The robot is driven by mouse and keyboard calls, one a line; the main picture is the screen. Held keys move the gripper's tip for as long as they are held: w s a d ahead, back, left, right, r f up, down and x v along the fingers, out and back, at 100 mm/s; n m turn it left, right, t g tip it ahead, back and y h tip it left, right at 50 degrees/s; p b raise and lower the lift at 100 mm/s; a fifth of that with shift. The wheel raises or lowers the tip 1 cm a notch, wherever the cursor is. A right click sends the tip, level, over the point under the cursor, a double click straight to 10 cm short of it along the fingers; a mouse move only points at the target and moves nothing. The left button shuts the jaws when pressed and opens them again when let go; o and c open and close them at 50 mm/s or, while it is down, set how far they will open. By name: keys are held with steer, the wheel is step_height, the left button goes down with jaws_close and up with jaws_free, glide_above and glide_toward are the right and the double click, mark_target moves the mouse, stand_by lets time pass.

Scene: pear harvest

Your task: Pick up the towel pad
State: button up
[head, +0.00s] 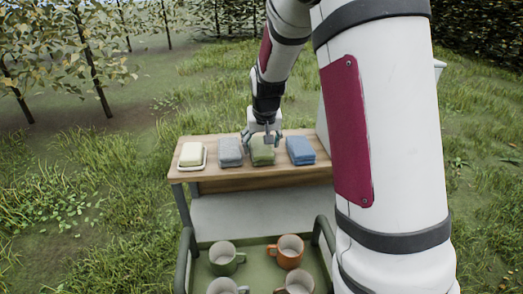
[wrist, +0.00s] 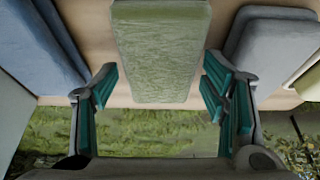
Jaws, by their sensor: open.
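Three folded towel-like pads lie in a row on a wooden bench: a grey one (head: 230,152), a green one (head: 263,157) and a blue one (head: 301,151). My gripper (head: 263,141) is at the green pad, pointing down, and partly covers its far end. In the wrist view the green pad (wrist: 162,45) lies centred between the spread teal fingers, with a gap on each side. The blue pad (wrist: 40,50) is left of the fingers and the grey pad (wrist: 270,45) is right. My gripper is open and holds nothing.
A cream block on a dish (head: 191,154) sits at the bench's left end. The wooden bench top (head: 225,176) is bare along its front edge. A green tray (head: 256,244) with several mugs stands in front. Grass and small trees surround the bench.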

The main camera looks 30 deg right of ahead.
steer(key=shift+f, duration=0.25)
stand_by(0.3)
steer(key=c, duration=0.9)
